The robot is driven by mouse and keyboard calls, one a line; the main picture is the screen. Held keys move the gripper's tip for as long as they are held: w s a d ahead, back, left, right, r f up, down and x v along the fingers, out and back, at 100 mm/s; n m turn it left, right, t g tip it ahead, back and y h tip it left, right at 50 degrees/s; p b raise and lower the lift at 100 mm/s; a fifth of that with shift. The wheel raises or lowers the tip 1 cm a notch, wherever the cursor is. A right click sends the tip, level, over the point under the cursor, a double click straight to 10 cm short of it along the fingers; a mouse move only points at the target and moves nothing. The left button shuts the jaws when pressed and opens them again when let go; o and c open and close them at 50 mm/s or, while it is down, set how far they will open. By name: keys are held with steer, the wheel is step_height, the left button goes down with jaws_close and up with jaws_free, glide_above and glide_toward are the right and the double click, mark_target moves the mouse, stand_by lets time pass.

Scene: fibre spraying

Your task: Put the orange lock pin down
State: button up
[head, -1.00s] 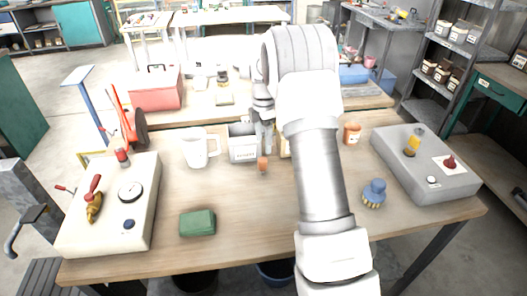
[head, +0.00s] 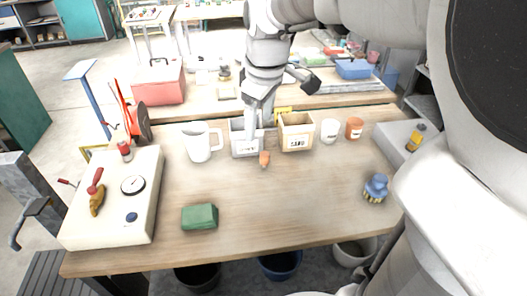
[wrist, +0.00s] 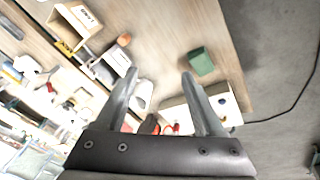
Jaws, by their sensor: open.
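The small orange lock pin (head: 264,159) rests on the wooden table, just in front of the grey bin (head: 246,150). It also shows in the wrist view (wrist: 124,40), beside the bin and apart from my fingers. My gripper (head: 259,122) is above and around the grey bin in the head view, behind the pin. In the wrist view my gripper (wrist: 158,74) has its two fingers spread, with nothing held between them.
A white mug (head: 198,146) stands left of the grey bin, and a tan box (head: 296,136) stands right of it. A green block (head: 200,216), a blue brush (head: 375,188) and a white gauge panel (head: 133,215) are on the table. The front middle is clear.

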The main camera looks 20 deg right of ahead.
steer(key=s+a+m+t, duration=0.2)
steer(key=s+m, duration=0.5)
steer(key=s, duration=0.8)
steer(key=shift+s+a+f+m+t, duration=0.15)
steer(key=shift+s+a+m+t, duration=0.2)
steer(key=shift+a, duration=0.45)
steer(key=c, duration=0.3)
steer(key=shift+d, duration=0.15)
